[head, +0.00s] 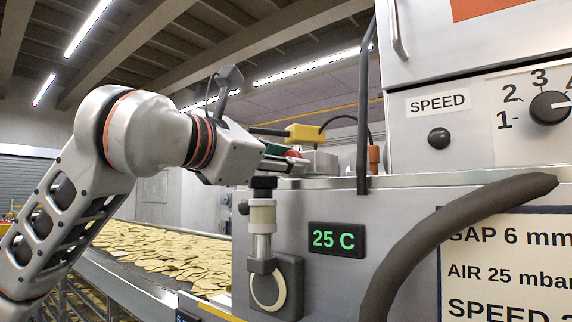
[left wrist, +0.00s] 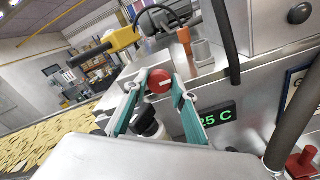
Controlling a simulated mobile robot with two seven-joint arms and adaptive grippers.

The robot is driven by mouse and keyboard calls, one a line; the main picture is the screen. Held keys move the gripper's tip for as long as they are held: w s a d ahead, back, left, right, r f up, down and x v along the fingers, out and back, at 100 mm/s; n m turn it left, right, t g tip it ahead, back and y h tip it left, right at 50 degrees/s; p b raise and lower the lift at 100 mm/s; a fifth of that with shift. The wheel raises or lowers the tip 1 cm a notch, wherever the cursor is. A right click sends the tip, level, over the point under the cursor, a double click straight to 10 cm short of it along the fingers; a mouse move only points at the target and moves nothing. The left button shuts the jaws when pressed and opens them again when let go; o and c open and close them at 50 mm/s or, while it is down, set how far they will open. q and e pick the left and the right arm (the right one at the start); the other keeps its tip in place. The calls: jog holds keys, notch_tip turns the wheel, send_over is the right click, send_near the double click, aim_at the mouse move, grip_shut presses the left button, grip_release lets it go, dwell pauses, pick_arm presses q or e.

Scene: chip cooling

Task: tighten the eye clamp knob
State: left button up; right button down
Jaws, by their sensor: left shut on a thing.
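The eye clamp knob, a round red knob with a white mark (left wrist: 159,80), sits between the tips of my left gripper's two teal fingers (left wrist: 159,84) in the left wrist view. My left gripper (head: 289,161) is shut on it. In the head view only a little red of the knob (head: 293,154) shows; the fingers hide the rest. The yellow eye (head: 305,133) with its dark barrel is just above and behind the knob, and also shows in the left wrist view (left wrist: 122,38). My right gripper is in neither view.
A conveyor of pale chips (head: 160,257) runs on the left. A green "25 C" display (head: 337,240) and a capped pale cylinder (head: 262,218) are below the gripper.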

pick_arm(q)
jog(key=shift+n+b, duration=2.5)
jog(key=shift+n, duration=0.5)
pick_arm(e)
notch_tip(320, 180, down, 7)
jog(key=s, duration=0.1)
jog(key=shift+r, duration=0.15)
pick_arm(q)
jog(key=o, duration=1.1)
jog(key=shift+a, duration=0.1)
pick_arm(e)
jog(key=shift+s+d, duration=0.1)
pick_arm(q)
jog(key=v, duration=1.2)
